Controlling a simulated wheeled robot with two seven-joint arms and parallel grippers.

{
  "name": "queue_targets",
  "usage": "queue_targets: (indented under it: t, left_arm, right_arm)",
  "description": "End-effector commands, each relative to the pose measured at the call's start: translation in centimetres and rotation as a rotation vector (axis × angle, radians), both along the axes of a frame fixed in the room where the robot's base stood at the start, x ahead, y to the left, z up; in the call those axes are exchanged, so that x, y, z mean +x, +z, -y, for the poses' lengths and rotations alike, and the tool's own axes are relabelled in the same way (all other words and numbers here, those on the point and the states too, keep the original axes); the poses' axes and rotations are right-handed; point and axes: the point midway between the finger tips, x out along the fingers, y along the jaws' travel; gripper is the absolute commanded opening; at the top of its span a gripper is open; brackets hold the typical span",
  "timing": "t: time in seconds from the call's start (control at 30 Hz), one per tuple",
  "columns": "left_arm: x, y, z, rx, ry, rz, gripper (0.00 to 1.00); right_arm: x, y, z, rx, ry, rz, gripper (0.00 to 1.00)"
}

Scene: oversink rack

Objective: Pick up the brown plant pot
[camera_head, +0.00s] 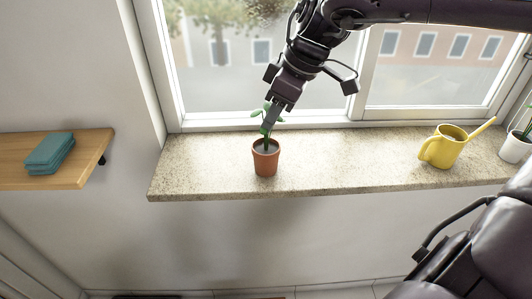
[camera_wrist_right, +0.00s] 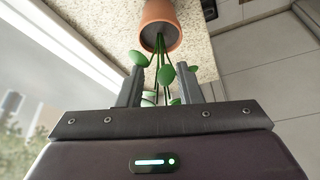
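The brown plant pot (camera_head: 265,160) stands upright on the speckled stone windowsill (camera_head: 350,165), with a small green plant (camera_head: 267,128) in it. In the right wrist view the pot (camera_wrist_right: 158,15) is ahead of the fingers, its open top facing the camera. My right gripper (camera_head: 270,122) comes down from above at the plant. In the wrist view its two fingers (camera_wrist_right: 160,88) are apart, with stems and leaves between and just beyond them. The fingertips look short of the pot's rim. Whether they touch leaves I cannot tell. My left gripper is not in view.
A yellow watering can (camera_head: 441,150) and a white pot (camera_head: 515,148) stand on the sill to the right. A wooden shelf (camera_head: 90,160) with folded teal cloths (camera_head: 48,154) is at left. The window (camera_head: 410,75) is behind. The sill beside the brown pot is clear.

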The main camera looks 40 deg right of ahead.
Motion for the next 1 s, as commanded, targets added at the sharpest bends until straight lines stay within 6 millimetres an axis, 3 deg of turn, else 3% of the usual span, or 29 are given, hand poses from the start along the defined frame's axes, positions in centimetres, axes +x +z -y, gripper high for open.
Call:
queue_targets:
  t: [0.1, 0.3, 0.6, 0.87, 1.0]
  left_arm:
    - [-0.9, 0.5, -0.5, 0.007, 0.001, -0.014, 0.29]
    - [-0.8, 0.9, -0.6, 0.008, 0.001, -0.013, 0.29]
    - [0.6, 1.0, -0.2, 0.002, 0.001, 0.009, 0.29]
    - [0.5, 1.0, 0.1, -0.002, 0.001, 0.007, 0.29]
    - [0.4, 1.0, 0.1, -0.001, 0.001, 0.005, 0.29]
  right_arm:
    - [0.1, -1.6, -0.4, 0.000, 0.002, -0.006, 0.32]
    - [0.8, -4.3, -1.0, 0.000, 0.001, -0.005, 0.32]
    - [1.1, -4.8, -1.1, -0.001, 0.000, -0.001, 0.32]
    - [1.1, -4.7, -1.1, 0.000, 0.000, -0.001, 0.00]
    - [1.1, -4.7, -1.1, 0.000, 0.000, 0.000, 0.00]
